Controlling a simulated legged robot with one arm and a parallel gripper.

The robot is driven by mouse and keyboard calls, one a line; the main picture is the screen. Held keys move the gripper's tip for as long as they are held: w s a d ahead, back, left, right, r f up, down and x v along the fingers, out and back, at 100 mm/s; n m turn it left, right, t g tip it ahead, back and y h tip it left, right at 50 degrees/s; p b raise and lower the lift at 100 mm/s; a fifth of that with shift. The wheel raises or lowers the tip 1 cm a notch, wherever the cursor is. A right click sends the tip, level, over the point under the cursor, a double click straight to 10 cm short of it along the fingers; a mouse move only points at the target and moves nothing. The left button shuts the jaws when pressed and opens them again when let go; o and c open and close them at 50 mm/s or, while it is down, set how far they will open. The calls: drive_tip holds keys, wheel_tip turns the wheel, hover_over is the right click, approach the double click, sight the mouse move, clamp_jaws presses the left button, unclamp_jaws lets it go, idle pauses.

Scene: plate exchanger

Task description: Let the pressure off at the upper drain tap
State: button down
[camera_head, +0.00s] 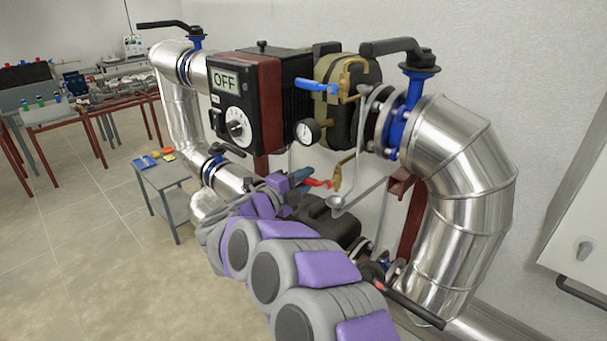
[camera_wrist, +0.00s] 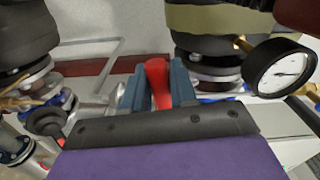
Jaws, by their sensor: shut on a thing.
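A tap with a red lever (camera_head: 318,183) and a brass body (camera_head: 342,176) sits below the pressure gauge in the head view. My gripper (camera_head: 304,178) reaches it from the left. In the wrist view the red lever (camera_wrist: 157,82) stands between the two teal fingers of my gripper (camera_wrist: 158,92), which are shut on it. A second tap with a blue lever (camera_head: 316,86) is higher up, beside brass pipework (camera_head: 350,85); its lever points left. The pressure gauge (camera_head: 308,131) also shows in the wrist view (camera_wrist: 281,70); its reading is too small to tell.
The control box (camera_head: 236,105) shows "OFF" to the upper left. Silver clad pipes (camera_head: 462,170) with blue valves bend around on the right. A small grey table (camera_head: 165,175) stands at left; a wall cabinet (camera_head: 575,225) is far right.

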drive_tip(key=shift+s+d+f+n+p, duration=0.3)
drive_tip(key=shift+f+n+p, duration=0.4)
drive_tip(key=shift+n+p, duration=0.8)
drive_tip(key=shift+s+d+f+n+p, duration=0.15)
drive_tip(key=shift+d+f+n+p, duration=0.35)
drive_tip(key=shift+n+p, duration=0.95)
drive_tip(key=shift+s+d+f+n+p, duration=0.25)
drive_tip(key=shift+f+n+p, duration=0.6)
drive_tip(key=shift+n+p, duration=0.6)
drive_tip(key=c, duration=1)
unclamp_jaws()
drive_tip(key=shift+a, duration=0.1)
